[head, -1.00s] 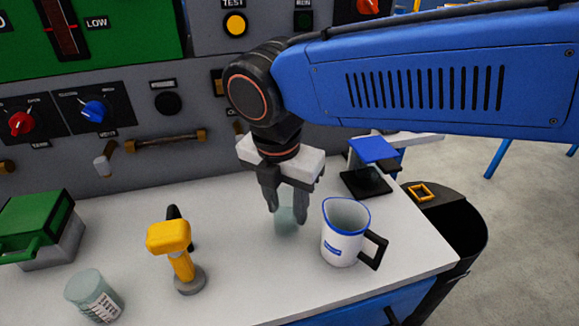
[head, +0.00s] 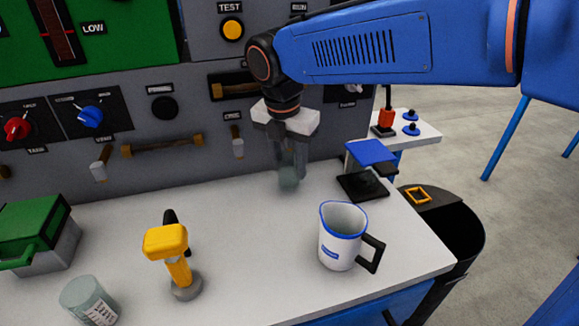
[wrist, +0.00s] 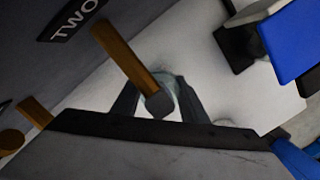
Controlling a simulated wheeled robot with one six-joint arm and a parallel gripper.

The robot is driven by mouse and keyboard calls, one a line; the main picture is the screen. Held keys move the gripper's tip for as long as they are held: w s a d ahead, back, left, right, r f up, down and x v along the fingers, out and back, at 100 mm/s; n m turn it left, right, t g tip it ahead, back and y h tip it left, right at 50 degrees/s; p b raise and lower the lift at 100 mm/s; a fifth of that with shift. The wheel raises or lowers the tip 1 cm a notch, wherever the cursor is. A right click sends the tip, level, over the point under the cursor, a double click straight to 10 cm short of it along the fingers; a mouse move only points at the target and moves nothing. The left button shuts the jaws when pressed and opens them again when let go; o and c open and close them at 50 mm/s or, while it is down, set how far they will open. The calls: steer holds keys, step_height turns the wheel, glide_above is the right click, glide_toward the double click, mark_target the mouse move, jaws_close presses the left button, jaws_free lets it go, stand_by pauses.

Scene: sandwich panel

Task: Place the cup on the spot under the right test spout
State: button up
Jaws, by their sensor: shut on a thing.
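My gripper (head: 289,160) is shut on a small translucent glass cup (head: 289,181) and holds it upright just in front of the grey panel, low over the white counter. Whether the cup touches the counter is unclear. The right test spout (head: 238,146), with a light grey tip, hangs from the panel to the left of my gripper. In the wrist view a brown bar with a grey end (wrist: 132,62), beside a "TWO" label, overlaps the cup (wrist: 174,88) between my fingers. The left spout (head: 100,168) is further left. The spot under the right spout cannot be made out.
A white jug with blue rim (head: 340,240) stands in front of my gripper. A yellow-headed tool (head: 170,250), a glass jar (head: 88,300) and a green box (head: 35,235) are to the left. A blue-topped device (head: 368,165) stands to the right. The counter's middle is clear.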

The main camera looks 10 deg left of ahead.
steer(key=shift+w+f, duration=0.4)
steer(key=shift+f, duration=0.35)
steer(key=shift+s+f, duration=0.1)
steer(key=o, duration=1)
steer(key=shift+o, duration=0.2)
steer(key=r, duration=0.4)
steer(key=s+r, duration=0.1)
steer(key=r, duration=0.7)
steer(key=shift+s+a, duration=0.3)
steer(key=shift+s, duration=0.05)
